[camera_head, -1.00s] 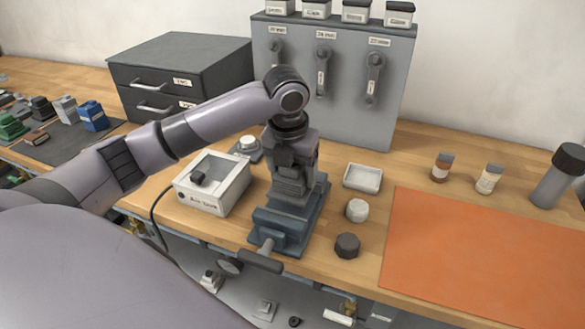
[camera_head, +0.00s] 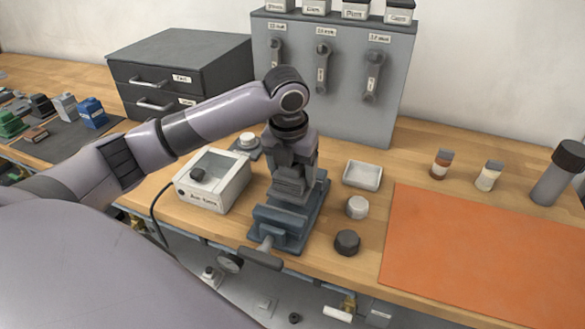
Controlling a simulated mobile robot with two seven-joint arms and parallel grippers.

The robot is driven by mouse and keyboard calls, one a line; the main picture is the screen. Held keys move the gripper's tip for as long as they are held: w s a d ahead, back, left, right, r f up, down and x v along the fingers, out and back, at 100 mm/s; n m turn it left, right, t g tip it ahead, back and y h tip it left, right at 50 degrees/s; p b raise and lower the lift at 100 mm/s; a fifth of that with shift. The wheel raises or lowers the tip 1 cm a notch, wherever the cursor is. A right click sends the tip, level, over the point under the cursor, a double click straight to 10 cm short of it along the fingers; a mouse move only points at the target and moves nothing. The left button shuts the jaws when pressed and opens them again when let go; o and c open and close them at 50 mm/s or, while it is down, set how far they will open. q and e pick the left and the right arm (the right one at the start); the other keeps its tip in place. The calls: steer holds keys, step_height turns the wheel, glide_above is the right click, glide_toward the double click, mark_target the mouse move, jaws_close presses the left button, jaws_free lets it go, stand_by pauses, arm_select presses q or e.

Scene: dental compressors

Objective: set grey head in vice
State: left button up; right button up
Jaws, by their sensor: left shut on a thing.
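The blue-grey vice (camera_head: 268,232) stands at the front edge of the bench, with its handle (camera_head: 262,257) sticking out over the edge. My left gripper (camera_head: 290,178) points down right over the vice and is shut on a grey head (camera_head: 287,190). The head is at the vice's jaws, mostly hidden by the gripper; I cannot tell whether it rests between them. My right gripper does not show.
A white box with a window (camera_head: 233,192) stands left of the vice. A white tray (camera_head: 362,176), a white knob (camera_head: 357,207) and a dark knob (camera_head: 347,243) lie to the right, near an orange mat (camera_head: 480,250). A grey tool panel (camera_head: 345,110) stands behind.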

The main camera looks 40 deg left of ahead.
arm_select(q)
steer(key=shift+f, duration=1.5)
stand_by(1.7)
steer(key=o, duration=1.6)
steer(key=shift+c, duration=0.2)
steer(key=shift+f, duration=0.1)
steer(key=shift+r, duration=3.55)
steer(key=shift+s, duration=0.1)
